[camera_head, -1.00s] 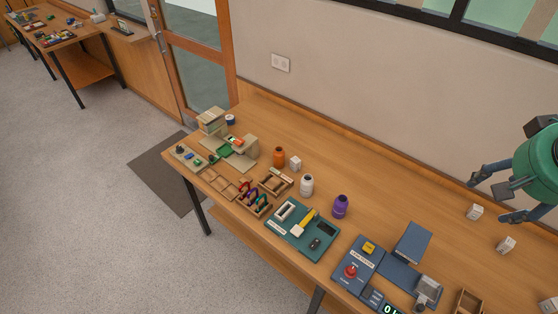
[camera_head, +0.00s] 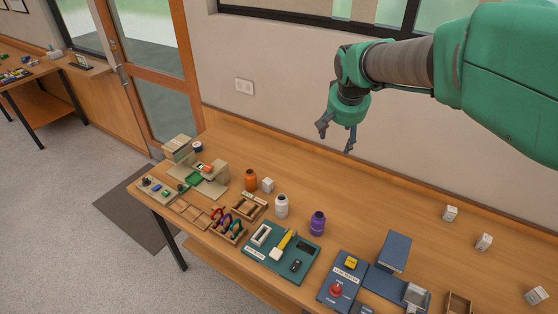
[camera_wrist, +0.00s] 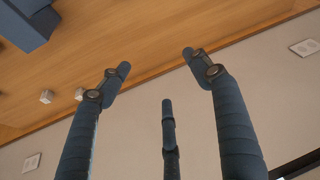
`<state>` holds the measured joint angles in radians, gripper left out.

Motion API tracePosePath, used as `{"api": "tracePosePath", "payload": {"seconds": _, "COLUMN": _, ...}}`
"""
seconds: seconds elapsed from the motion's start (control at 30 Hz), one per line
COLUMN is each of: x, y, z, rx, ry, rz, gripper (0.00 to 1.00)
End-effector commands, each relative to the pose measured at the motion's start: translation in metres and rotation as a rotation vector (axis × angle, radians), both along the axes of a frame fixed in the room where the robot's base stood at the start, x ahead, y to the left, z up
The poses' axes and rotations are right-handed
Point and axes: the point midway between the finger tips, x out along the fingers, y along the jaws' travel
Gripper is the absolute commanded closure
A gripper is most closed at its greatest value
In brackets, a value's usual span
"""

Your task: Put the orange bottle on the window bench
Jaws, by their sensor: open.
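The orange bottle (camera_head: 250,180) stands upright on the wooden bench (camera_head: 335,185) below the window in the head view, with a small white box close to its right. My gripper (camera_head: 335,138) is open and empty, in the air above the back of the bench and up and to the right of the bottle. In the wrist view my gripper's fingers (camera_wrist: 155,85) are spread with nothing between them. The orange bottle does not show in the wrist view. I cannot tell which surface is the window bench.
A white bottle (camera_head: 281,206) and a purple bottle (camera_head: 317,223) stand right of the orange one. Trays, a green mat (camera_head: 258,262) with tools and a blue tester (camera_head: 341,277) line the front. The bench's back middle is clear. Another table (camera_head: 30,82) stands far left.

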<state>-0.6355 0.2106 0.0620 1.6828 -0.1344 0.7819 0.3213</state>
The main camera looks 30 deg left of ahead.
Motion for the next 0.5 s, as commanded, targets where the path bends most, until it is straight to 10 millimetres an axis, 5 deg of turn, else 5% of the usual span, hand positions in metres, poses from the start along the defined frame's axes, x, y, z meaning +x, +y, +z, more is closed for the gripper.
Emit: {"api": "tracePosePath", "payload": {"seconds": 0.5, "x": -0.005, "y": 0.208, "z": -0.131, "rx": -0.012, "ry": 0.016, "rz": 0.128, "gripper": 0.37}}
